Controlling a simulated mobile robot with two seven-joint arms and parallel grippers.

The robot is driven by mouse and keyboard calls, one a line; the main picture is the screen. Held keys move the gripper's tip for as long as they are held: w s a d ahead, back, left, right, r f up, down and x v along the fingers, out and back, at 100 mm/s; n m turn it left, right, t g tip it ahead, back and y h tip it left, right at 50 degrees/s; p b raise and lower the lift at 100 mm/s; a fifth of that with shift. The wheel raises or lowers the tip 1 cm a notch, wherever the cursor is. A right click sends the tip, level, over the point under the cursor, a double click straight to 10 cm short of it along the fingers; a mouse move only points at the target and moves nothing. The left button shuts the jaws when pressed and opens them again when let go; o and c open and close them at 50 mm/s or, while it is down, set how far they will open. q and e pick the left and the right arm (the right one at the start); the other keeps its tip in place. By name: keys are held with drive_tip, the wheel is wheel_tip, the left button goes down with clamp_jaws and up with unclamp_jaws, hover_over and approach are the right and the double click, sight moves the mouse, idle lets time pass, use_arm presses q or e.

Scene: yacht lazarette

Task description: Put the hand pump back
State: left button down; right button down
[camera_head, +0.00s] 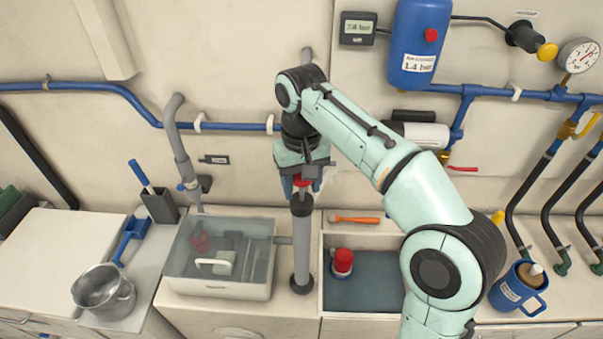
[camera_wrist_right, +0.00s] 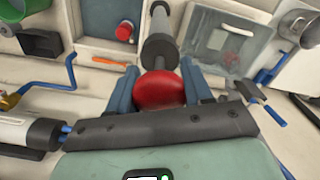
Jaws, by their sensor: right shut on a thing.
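The hand pump (camera_head: 302,240) is a grey tube with dark collars at both ends and a red knob on top. It stands upright in the head view, between the clear-lidded box and the open tray. My right gripper (camera_head: 302,183) is above it and shut on its red knob. In the right wrist view the red knob (camera_wrist_right: 161,90) sits between the blue fingers of the right gripper (camera_wrist_right: 168,88), with the grey tube beyond it. I cannot tell whether the pump's foot touches the counter. My left gripper is not in view.
The clear-lidded box (camera_head: 215,288) stands left of the pump. The open tray (camera_head: 385,242) to the right holds a red-capped item (camera_head: 343,262); an orange-handled tool (camera_head: 355,220) lies at its back. A steel pot (camera_head: 104,292) and blue mug (camera_head: 517,288) stand farther out. Pipes line the wall.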

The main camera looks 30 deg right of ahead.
drive_tip(key=shift+f, duration=0.75)
idle(0.4)
drive_tip(key=shift+c, duration=2)
unclamp_jaws()
wheel_tip(320, 180, up, 6)
drive_tip(key=shift+w+f, duration=0.1)
drive_tip(key=shift+w, duration=0.05)
drive_tip(key=shift+s+r, duration=0.2)
drive_tip(key=shift+r, duration=0.65)
drive_tip(key=shift+f, duration=0.1)
